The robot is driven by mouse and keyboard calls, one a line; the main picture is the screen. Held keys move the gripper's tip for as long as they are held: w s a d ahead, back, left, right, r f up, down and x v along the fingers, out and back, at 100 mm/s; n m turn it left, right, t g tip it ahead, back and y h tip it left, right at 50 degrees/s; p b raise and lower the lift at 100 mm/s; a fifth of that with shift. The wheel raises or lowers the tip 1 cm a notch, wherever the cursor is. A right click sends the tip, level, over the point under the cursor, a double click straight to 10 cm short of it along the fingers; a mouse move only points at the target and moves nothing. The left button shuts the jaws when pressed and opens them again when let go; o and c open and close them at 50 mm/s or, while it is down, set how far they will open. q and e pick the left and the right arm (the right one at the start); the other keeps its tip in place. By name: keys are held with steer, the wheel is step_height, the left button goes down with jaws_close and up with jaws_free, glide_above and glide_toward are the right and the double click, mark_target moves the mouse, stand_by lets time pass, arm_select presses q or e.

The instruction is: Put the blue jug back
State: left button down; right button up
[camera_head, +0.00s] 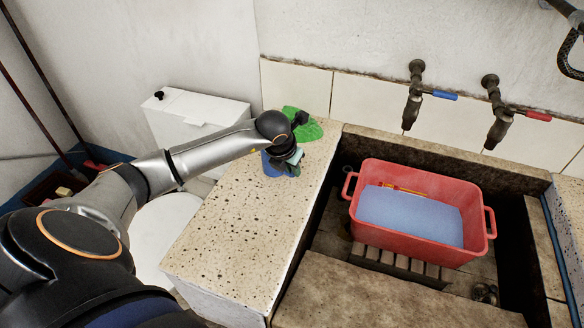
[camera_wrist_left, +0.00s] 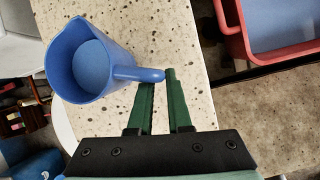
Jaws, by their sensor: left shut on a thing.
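The blue jug (camera_wrist_left: 90,62) is seen from above in the left wrist view, with its open mouth facing the camera and its handle (camera_wrist_left: 138,74) pointing right. In the head view the jug (camera_head: 273,168) is at the speckled stone ledge, partly hidden by my left gripper (camera_head: 294,158). I cannot tell whether its base touches the ledge. In the left wrist view my left gripper (camera_wrist_left: 160,78) has its green fingers at the handle's end, shut on it. My right gripper is not in view.
A green cloth-like thing (camera_head: 306,130) lies on the ledge (camera_head: 235,232) by the wall. A red tub (camera_head: 424,249) with bluish water stands in the trough to the right, under two taps (camera_head: 413,98) (camera_head: 497,125). A toilet (camera_head: 190,108) stands left. The ledge's front is clear.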

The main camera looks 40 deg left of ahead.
arm_select(q)
steer(key=shift+f, duration=0.15)
steer(key=c, duration=0.8)
jaws_free()
steer(key=shift+c, duration=0.2)
steer(key=shift+r, duration=0.45)
steer(key=v, duration=1.1)
steer(key=shift+s+r, duration=0.2)
steer(key=shift+s, duration=0.05)
steer(key=shift+d, duration=0.1)
